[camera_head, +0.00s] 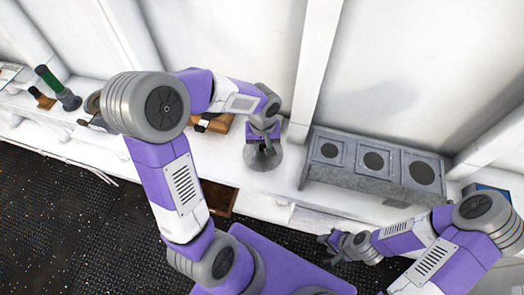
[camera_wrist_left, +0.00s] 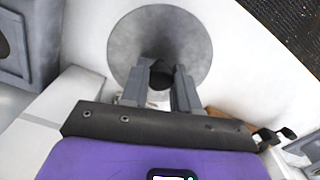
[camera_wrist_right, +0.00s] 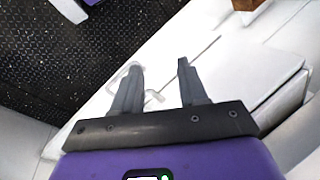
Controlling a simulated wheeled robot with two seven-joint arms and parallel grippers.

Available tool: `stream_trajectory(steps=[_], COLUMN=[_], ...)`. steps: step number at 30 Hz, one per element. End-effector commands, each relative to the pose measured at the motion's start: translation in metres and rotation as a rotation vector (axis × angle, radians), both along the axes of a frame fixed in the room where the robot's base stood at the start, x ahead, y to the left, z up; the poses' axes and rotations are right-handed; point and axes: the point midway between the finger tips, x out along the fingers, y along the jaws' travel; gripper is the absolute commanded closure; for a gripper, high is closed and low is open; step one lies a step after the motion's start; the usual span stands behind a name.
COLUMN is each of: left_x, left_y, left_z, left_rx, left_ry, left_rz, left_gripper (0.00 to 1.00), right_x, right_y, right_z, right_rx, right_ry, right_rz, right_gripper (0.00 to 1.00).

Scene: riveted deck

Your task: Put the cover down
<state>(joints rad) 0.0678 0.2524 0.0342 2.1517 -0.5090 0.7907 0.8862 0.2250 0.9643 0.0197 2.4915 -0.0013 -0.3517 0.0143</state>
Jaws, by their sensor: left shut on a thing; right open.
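The cover (camera_head: 262,160) is a round grey disc or shallow cone over the white counter, at the middle of the head view. It also shows in the left wrist view (camera_wrist_left: 185,38), with a dark middle between the fingers. My left gripper (camera_head: 266,143) points down at its centre and is shut on it; the fingers hide the gripped part. I cannot tell whether its rim touches the counter. My right gripper (camera_head: 332,243) is open and empty, low in front of the counter. Its two fingers stand apart in the right wrist view (camera_wrist_right: 160,78).
A grey box (camera_head: 350,181) with three round-centred panels stands right of the cover. A brown wooden item (camera_head: 219,123) lies behind my left forearm. A blue item (camera_head: 490,189) lies far right. The dark studded floor is below.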

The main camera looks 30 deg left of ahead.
Motion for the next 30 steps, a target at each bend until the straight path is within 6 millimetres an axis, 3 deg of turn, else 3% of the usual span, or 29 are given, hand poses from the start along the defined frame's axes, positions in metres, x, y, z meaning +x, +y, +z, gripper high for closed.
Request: stream_trajectory(steps=[9, 22, 23, 27, 30], left_x=[0.0, 0.0, 0.0, 0.0, 0.0], left_y=[0.0, 0.0, 0.0, 0.0, 0.0], left_z=[-0.039, -0.045, -0.045, -0.044, -0.044], left_rx=[-0.001, 0.0, 0.0, 0.0, 0.0], left_ry=[0.001, -0.001, -0.001, 0.0, 0.0], left_rz=[-0.001, 0.0, 0.0, 0.0, 0.0], left_gripper=[1.0, 1.0, 0.67, 0.46, 0.45], right_x=[0.0, 0.0, 0.0, 0.0, 0.0], right_y=[0.0, 0.0, 0.0, 0.0, 0.0], right_z=[-0.003, -0.007, -0.007, -0.006, -0.006], right_rx=[0.0, 0.0, 0.0, 0.0, 0.0], right_ry=[-0.001, -0.001, -0.001, -0.001, -0.001], right_rz=[0.0, 0.0, 0.0, 0.0, 0.0], right_gripper=[0.57, 0.57, 0.57, 0.57, 0.57])
